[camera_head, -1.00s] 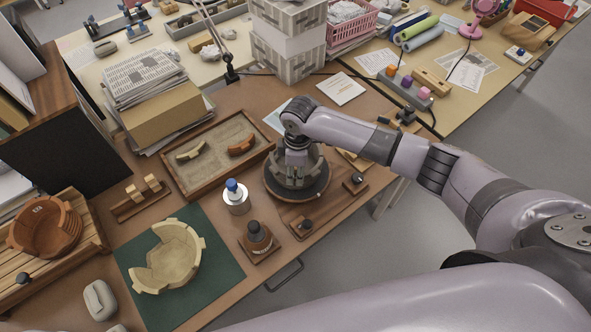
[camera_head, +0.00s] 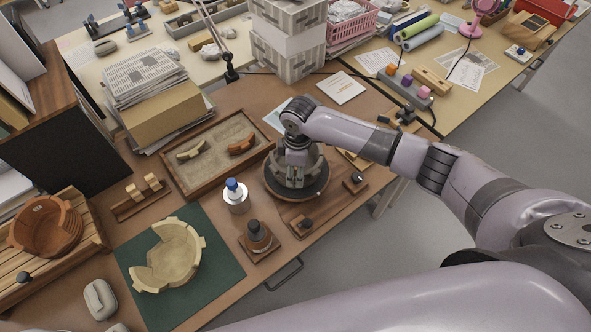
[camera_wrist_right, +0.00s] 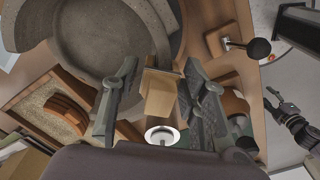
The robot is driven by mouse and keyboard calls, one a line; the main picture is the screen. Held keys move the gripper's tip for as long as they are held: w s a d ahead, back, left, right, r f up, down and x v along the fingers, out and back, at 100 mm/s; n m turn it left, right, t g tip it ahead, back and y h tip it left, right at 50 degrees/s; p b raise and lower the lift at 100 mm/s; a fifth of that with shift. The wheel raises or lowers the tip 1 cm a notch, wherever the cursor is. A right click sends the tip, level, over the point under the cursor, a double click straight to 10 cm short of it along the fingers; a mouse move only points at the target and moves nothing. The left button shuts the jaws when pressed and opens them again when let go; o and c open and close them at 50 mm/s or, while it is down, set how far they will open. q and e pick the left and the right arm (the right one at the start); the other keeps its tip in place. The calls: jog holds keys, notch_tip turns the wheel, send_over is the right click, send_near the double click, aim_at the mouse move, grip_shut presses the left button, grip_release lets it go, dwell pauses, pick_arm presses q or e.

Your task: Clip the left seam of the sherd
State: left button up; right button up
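The grey pot (camera_head: 287,169) stands on a dark round turntable (camera_head: 299,194) near the table's front edge. In the right wrist view the pot's curved wall and hollow inside (camera_wrist_right: 100,35) fill the upper left. My right gripper (camera_head: 298,160) is just above the pot in the head view. I cannot tell whether the clip touches the rim. The sherd's left seam is not clear.
A wooden rack (camera_head: 127,209) holds more clips. A sand tray (camera_head: 183,176) with two curved sherds lies behind. A cream bowl (camera_head: 173,259) rests on a green mat.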

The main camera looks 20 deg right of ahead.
jog(key=shift+o, duration=0.9)
jog(key=r, duration=1.2)
jog(key=shift+d, duration=0.2)
